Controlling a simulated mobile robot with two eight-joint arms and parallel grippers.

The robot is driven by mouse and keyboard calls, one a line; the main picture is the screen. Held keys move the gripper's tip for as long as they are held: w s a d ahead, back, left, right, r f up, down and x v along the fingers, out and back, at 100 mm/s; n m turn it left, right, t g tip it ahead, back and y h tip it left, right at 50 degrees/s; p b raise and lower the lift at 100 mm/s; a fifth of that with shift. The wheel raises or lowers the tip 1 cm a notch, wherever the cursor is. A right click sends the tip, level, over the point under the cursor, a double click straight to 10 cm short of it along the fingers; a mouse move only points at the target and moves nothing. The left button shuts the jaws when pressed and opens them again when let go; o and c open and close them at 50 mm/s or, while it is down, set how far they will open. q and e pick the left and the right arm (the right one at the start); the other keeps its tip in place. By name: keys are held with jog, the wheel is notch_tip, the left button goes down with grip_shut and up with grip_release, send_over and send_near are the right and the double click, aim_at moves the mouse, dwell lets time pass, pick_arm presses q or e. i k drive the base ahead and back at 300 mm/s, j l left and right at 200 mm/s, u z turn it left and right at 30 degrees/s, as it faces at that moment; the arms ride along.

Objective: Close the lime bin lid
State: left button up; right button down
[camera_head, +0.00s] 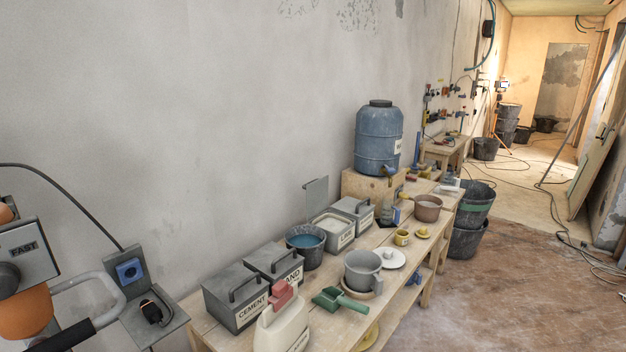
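The lime bin (346,240) is a grey box with a "LIME" label, in the middle of the workbench against the wall. Its grey lid (316,193) stands raised upright at the bin's back left, so the bin is open. White powder (333,222) shows inside. Neither of my grippers is in view.
A dark bucket of blue liquid (306,256) stands just left of the lime bin. Another lidded grey bin (352,210) stands behind it. Closed cement (238,310) and sand bins (284,272), a grey jug (362,268) and a green scoop (340,300) crowd the workbench (345,330).

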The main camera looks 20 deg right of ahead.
aim_at(317, 190)
jog(key=l+u, duration=0.2)
jog(key=l, duration=0.85)
jog(key=l+u, duration=0.3)
jog(key=l, duration=0.75)
jog(key=i+l+u, duration=0.1)
jog(key=l, duration=0.25)
jog(key=i+l+u, duration=0.1)
jog(key=l, duration=0.25)
jog(key=i+l+u, duration=0.1)
jog(key=l, duration=0.25)
